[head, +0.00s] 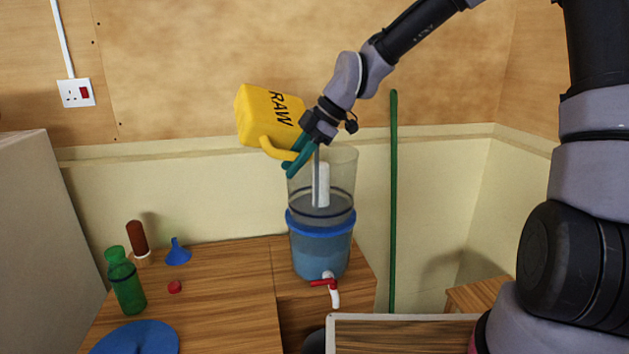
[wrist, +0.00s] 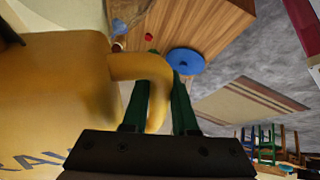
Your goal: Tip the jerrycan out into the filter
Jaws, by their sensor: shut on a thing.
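The yellow jerrycan (head: 270,115), marked RAW, is tilted in the air above and left of the filter. My gripper (head: 296,163) is shut on its handle; the wrist view shows the handle (wrist: 145,68) between the green fingers (wrist: 163,72). The filter (head: 321,235) stands upright on the wooden counter, with a clear open upper chamber, a white candle inside, a blue band and bluish water below. A thin grey streak (head: 316,180), which looks like water, runs down into the upper chamber. The jerrycan's mouth is hidden behind my wrist. A red-handled tap (head: 328,285) is at the filter's front.
A green bottle (head: 124,280), brown bottle (head: 138,240), blue funnel (head: 178,252), red cap (head: 175,287) and blue disc (head: 137,338) are on the counter (head: 230,310) to the left. A green pole (head: 393,200) stands right of the filter. The wall is close behind.

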